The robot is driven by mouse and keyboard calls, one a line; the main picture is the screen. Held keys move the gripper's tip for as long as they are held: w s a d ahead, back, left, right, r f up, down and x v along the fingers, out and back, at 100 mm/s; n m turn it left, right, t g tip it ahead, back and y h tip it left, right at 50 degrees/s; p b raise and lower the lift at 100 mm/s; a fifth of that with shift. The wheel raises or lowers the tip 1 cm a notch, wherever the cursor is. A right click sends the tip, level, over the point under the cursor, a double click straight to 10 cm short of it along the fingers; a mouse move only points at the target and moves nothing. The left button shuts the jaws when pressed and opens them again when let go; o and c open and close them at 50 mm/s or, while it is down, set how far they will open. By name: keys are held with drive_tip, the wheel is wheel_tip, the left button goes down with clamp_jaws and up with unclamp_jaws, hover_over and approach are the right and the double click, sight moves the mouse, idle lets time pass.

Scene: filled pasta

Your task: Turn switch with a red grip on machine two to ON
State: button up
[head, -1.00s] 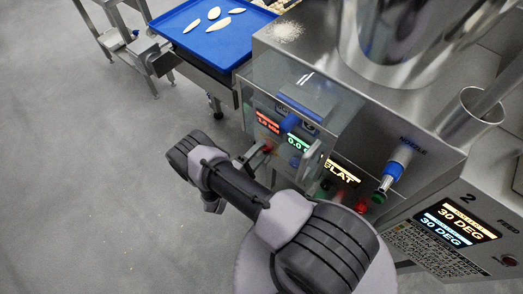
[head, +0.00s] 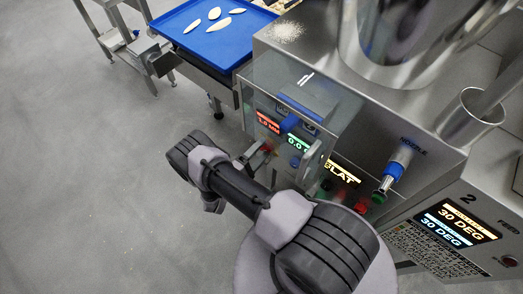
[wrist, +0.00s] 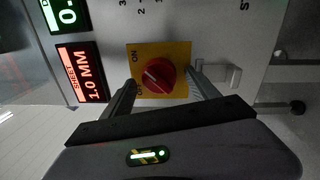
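The switch with a red grip (wrist: 158,76) sits on a yellow plate (wrist: 180,52) in the wrist view. ON is printed at the plate's upper left, with partly covered lettering at its lower left. A pale mark on the grip slants toward the upper left. My gripper (wrist: 161,86) is open, one finger on each side of the grip; I cannot tell whether they touch it. In the head view my gripper (head: 256,158) is at the machine's front panel, by a small red patch. Machine two's panel (head: 441,234) bears a 2 at the right.
A blue-and-silver nozzle handle (head: 395,168) stands to the right. A blue tray (head: 205,45) with several pale pieces is at the back. Open floor lies left of my arm.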

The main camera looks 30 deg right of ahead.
drive_tip(key=p+v, duration=0.2)
drive_tip(key=v, duration=1.5)
drive_tip(key=shift+a, duration=0.25)
